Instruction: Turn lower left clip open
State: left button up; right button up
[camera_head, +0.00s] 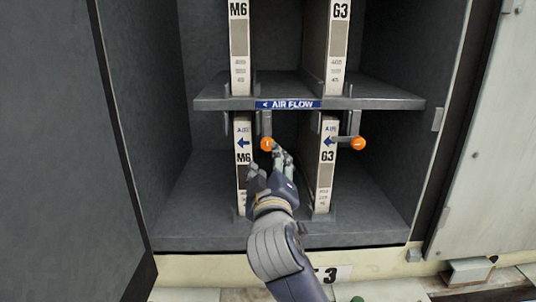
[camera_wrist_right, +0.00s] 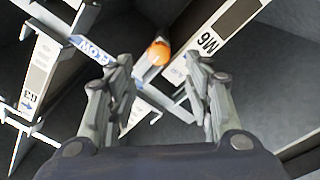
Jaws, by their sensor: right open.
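The lower left clip has an orange knob (camera_head: 267,143) at the end of a grey lever that hangs down from under the middle shelf, beside the lower left M6 filter (camera_head: 243,180). My right gripper (camera_head: 268,164) is open and empty, reaching up just below this knob. In the right wrist view the orange knob (camera_wrist_right: 158,53) shows between and beyond the two spread fingers; I cannot tell if a finger touches it. The lower right clip has an orange knob (camera_head: 358,143) sticking out to the right of the lower G3 filter (camera_head: 324,185). My left gripper is not in view.
The middle shelf (camera_head: 380,95) with a blue AIR FLOW label (camera_head: 289,104) crosses above the clips. Upper M6 (camera_head: 239,60) and G3 (camera_head: 337,60) filters stand above it. A dark door (camera_head: 60,150) is at left. The lower compartment has free room at both sides.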

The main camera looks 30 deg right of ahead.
jog(key=shift+v, duration=2.25)
jog(key=shift+f, duration=0.15)
